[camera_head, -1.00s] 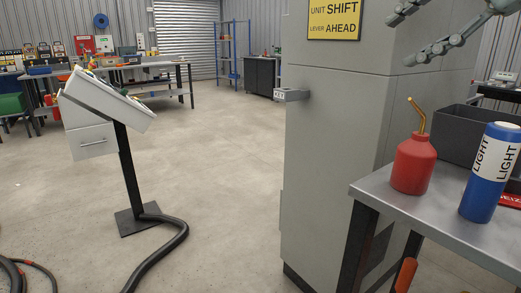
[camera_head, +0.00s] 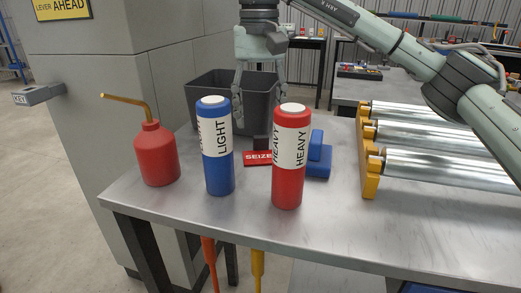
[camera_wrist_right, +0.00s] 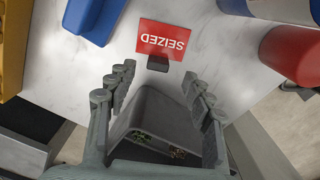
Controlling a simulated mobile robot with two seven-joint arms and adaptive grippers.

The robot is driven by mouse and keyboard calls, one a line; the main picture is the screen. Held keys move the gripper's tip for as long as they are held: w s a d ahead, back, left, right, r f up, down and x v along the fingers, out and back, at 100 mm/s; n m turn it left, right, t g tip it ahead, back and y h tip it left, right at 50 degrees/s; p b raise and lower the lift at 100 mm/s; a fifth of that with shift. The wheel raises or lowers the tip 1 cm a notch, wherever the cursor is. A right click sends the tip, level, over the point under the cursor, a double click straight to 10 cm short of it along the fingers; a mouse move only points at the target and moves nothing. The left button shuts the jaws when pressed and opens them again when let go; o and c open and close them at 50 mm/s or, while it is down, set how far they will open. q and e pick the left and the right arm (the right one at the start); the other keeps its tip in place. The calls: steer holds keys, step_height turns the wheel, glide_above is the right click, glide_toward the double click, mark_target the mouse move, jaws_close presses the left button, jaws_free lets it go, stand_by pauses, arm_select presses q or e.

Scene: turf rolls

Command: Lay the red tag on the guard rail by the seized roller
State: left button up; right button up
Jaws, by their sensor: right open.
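The red tag (camera_head: 257,158), lettered SEIZED, lies on the metal bench behind and between the blue and red bottles; the red bottle is close to its right end in the head view. In the right wrist view the tag (camera_wrist_right: 163,36) lies flat beyond the fingertips, with a small dark tab at its edge. My right gripper (camera_head: 260,118) is open and empty, pointing down above the bench behind the tag; it also shows in the wrist view (camera_wrist_right: 158,82). Silver rollers (camera_head: 430,135) sit in a yellow bracket (camera_head: 369,160) at the right. I cannot pick out the guard rail for certain.
A blue LIGHT bottle (camera_head: 217,150), a red HEAVY bottle (camera_head: 290,160) and a red oil can (camera_head: 156,155) stand along the front. A dark bin (camera_head: 205,95) stands behind the gripper. A blue block (camera_head: 318,160) lies beside the tag. The front right bench is bare.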

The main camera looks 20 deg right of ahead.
mark_target(261, 137)
step_height(261, 137, down, 5)
steer(key=shift+s+d+f, duration=0.1)
steer(key=shift+s, duration=0.05)
steer(key=shift+c, duration=0.3)
steer(key=c, duration=1)
